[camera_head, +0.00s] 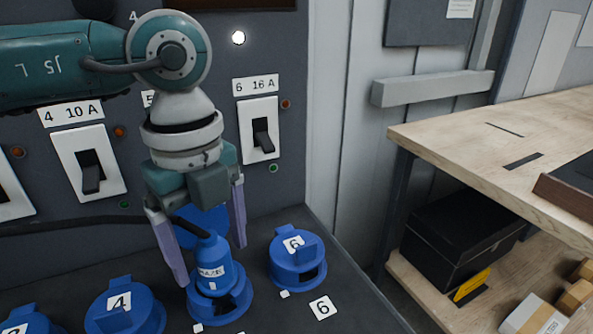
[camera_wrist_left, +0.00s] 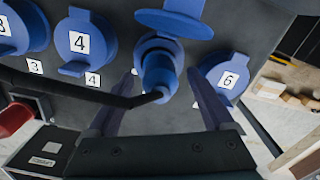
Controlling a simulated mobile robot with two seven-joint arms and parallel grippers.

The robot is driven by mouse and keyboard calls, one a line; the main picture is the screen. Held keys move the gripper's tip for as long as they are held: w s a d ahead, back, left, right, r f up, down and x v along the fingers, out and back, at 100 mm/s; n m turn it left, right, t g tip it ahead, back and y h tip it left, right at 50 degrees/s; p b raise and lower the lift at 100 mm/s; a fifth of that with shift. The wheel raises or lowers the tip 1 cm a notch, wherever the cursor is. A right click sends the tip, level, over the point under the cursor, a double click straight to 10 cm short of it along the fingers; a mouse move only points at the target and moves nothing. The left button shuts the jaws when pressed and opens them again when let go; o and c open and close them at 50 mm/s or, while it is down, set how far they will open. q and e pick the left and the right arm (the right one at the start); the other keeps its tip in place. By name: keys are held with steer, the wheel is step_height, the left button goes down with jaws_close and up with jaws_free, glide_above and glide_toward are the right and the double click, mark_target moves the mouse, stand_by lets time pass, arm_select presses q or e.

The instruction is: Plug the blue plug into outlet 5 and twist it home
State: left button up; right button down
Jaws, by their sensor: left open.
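The blue plug (camera_head: 210,265) stands upright in the blue outlet (camera_head: 236,306) between outlets 4 and 6, whose own number is hidden. Its black cable leaves the top and runs left. In the left wrist view the plug (camera_wrist_left: 160,75) sits in the round socket, with the raised blue lid (camera_wrist_left: 172,22) beyond it. I cannot tell how deep or how far turned it is. My left gripper (camera_head: 211,264) is open above the outlet, its two purple fingers on either side of the plug, with gaps visible. My right gripper is out of view.
Outlet 4 (camera_head: 122,309) and outlet 6 (camera_head: 298,263) have closed lids and flank the plug closely. The switch panel (camera_head: 288,215) rises directly behind. A wooden workbench (camera_head: 450,135) stands at the right, with a black box (camera_head: 462,238) on its lower shelf.

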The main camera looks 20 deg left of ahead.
arm_select(q)
steer(key=shift+f, duration=0.75)
jaws_close()
steer(key=shift+m, duration=0.6)
steer(key=shift+m+b, duration=0.3)
steer(key=shift+m, duration=0.4)
